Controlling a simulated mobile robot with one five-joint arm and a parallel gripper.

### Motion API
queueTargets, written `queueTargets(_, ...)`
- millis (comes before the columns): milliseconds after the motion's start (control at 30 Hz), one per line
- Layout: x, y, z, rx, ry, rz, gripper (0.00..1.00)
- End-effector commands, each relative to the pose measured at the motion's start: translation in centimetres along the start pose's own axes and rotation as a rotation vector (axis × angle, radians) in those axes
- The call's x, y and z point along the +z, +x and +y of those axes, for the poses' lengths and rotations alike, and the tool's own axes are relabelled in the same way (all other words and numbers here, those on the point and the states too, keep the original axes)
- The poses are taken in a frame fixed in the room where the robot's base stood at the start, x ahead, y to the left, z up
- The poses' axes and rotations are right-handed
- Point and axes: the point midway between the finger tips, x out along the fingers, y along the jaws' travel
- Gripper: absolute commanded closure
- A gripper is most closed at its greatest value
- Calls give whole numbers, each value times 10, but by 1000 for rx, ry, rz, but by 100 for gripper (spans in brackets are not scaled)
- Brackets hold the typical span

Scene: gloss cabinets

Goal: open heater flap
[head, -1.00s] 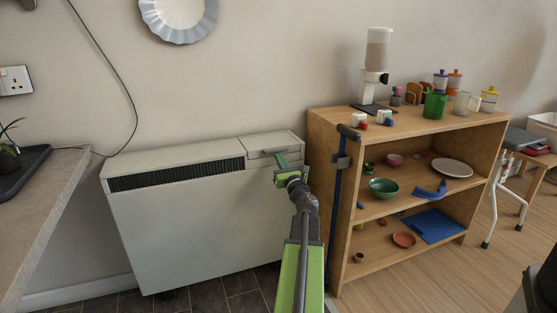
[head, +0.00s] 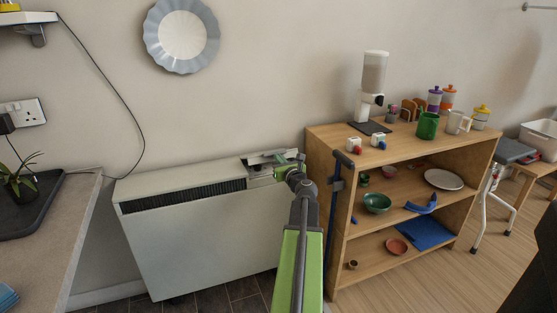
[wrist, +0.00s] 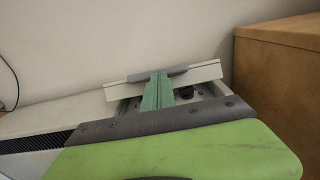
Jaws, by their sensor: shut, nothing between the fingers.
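The white heater (head: 205,225) stands against the wall with a dark grille along its upper front. Its flap (head: 262,157), at the right end of the top, is tilted up, and the recess under it shows. In the wrist view the raised flap (wrist: 205,73) has a grey handle strip (wrist: 150,74) along its edge, and dark controls (wrist: 187,94) show in the recess below. My gripper (head: 280,159) is shut and empty. In the wrist view its green fingers (wrist: 158,88) reach up to the handle strip and appear to touch it.
A wooden shelf unit (head: 325,215) with dishes and mugs stands close to the heater's right. A blue stick (head: 330,215) leans at its left side. A counter (head: 70,225) is at the left. A plate (head: 181,36) hangs above the heater.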

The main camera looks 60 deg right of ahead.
Motion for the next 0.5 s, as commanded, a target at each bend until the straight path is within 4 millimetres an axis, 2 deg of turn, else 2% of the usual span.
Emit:
queueTargets(33,18,5,1,2,0,0,100)
queueTargets(100,29,10,3,4,0,0,100)
queueTargets(500,83,55,7,10,0,-1,100)
